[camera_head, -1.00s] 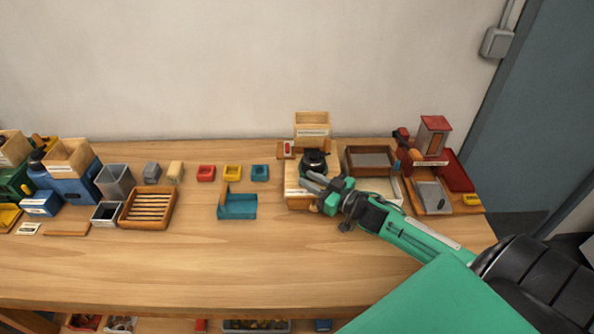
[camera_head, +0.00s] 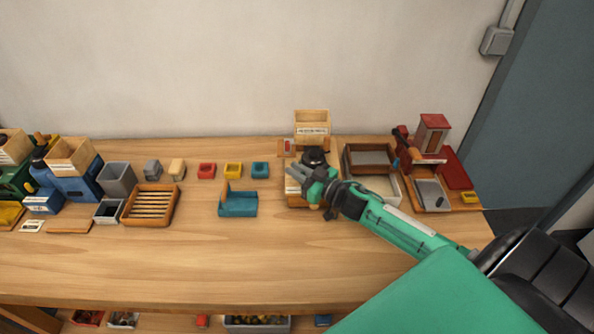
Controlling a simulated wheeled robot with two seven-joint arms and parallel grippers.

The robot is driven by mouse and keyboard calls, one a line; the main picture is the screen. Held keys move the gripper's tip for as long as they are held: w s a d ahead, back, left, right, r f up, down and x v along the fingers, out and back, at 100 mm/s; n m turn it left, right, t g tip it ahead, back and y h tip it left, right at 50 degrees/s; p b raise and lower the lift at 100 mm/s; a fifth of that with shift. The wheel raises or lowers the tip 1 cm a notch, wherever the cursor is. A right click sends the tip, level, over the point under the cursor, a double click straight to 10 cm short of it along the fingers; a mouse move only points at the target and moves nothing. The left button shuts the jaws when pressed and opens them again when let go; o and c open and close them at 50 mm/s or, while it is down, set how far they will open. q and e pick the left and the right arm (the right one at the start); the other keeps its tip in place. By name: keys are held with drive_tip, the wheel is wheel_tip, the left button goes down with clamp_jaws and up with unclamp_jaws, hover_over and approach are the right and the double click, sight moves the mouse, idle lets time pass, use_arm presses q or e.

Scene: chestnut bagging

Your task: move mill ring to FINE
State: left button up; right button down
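The mill (camera_head: 312,118) stands at the back of the table right of the middle, with a wooden hopper on top and a wooden base. Its black ring (camera_head: 314,156) sits below the hopper, partly hidden by my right gripper. My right gripper (camera_head: 297,178) is at the front of the mill, its grey fingers pointing left just below the ring. I cannot tell whether the fingers touch the ring or how far apart they are. The FINE mark cannot be read at this size. My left gripper is not in view.
A wooden-framed sieve (camera_head: 372,158) and a red machine (camera_head: 432,136) stand close on the right. A teal holder (camera_head: 238,204) and small red, yellow and teal blocks lie to the left, beside a slatted wooden tray (camera_head: 150,206). The table front is clear.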

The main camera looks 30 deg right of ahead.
drive_tip(key=shift+s, duration=0.1)
drive_tip(key=n+y, duration=0.1)
drive_tip(key=s+n+g+y, duration=0.1)
drive_tip(key=shift+d+y, duration=0.3)
drive_tip(key=shift+y, duration=0.1)
drive_tip(key=shift+s+d+n+g+y+b, duration=0.2)
drive_tip(key=shift+s+n+g+y, duration=0.15)
drive_tip(key=shift+n+g+y, duration=0.4)
drive_tip(key=shift+s+d+n+g+y+b, duration=0.1)
drive_tip(key=shift+s+n+g+y+b, duration=0.15)
drive_tip(key=shift+n+g+y, duration=0.5)
drive_tip(key=c, duration=1.7)
unclamp_jaws()
drive_tip(key=shift+a+m, duration=0.1)
drive_tip(key=shift+m, duration=0.2)
